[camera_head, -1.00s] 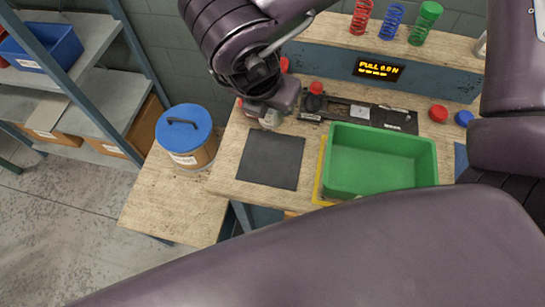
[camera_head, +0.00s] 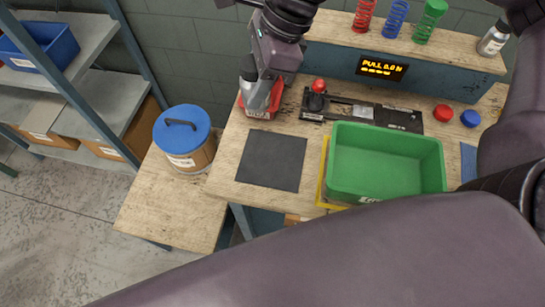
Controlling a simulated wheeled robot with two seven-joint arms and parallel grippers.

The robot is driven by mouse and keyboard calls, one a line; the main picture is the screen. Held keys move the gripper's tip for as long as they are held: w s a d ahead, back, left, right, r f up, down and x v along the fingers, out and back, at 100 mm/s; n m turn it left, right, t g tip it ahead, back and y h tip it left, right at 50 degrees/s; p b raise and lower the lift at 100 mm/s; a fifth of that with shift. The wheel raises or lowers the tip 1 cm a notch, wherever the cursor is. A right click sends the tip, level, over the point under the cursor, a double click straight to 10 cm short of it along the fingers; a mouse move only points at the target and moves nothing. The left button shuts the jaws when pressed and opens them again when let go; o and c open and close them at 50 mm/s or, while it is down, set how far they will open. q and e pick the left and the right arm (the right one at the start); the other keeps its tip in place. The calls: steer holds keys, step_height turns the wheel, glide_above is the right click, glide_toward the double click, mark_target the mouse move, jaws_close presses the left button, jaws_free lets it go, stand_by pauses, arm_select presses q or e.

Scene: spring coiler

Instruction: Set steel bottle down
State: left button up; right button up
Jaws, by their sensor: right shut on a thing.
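My right gripper (camera_head: 262,92) points down at the back left of the workbench, over a small red bin (camera_head: 259,112) with white lettering. It is shut on a silvery steel bottle (camera_head: 248,75), which shows only in part beside the fingers. The bottle's lower end is at the red bin; I cannot tell whether it touches the bin. My left gripper is out of view.
A dark mat (camera_head: 271,160) lies empty in front of the red bin. A green bin (camera_head: 385,165) stands to the right. A black fixture (camera_head: 365,112) lies behind. Springs and another silvery bottle (camera_head: 493,39) stand on the ledge. A blue-lidded drum (camera_head: 184,140) stands left.

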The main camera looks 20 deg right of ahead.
steer(key=shift+a+r+n+g, duration=0.1)
steer(key=shift+r+n+g, duration=0.1)
steer(key=shift+n, duration=0.35)
steer(key=shift+r+n+g, duration=0.1)
steer(key=shift+n+g, duration=0.1)
steer(key=shift+n, duration=0.35)
steer(key=shift+f+n, duration=0.2)
steer(key=shift+n, duration=0.1)
steer(key=b, duration=0.2)
glide_above(261, 155)
step_height(261, 155, down, 15)
step_height(261, 155, down, 4)
steer(key=shift+a, duration=0.1)
steer(key=shift+f, duration=0.3)
steer(key=shift+f, duration=0.1)
steer(key=o, duration=1.2)
steer(key=shift+c, duration=0.2)
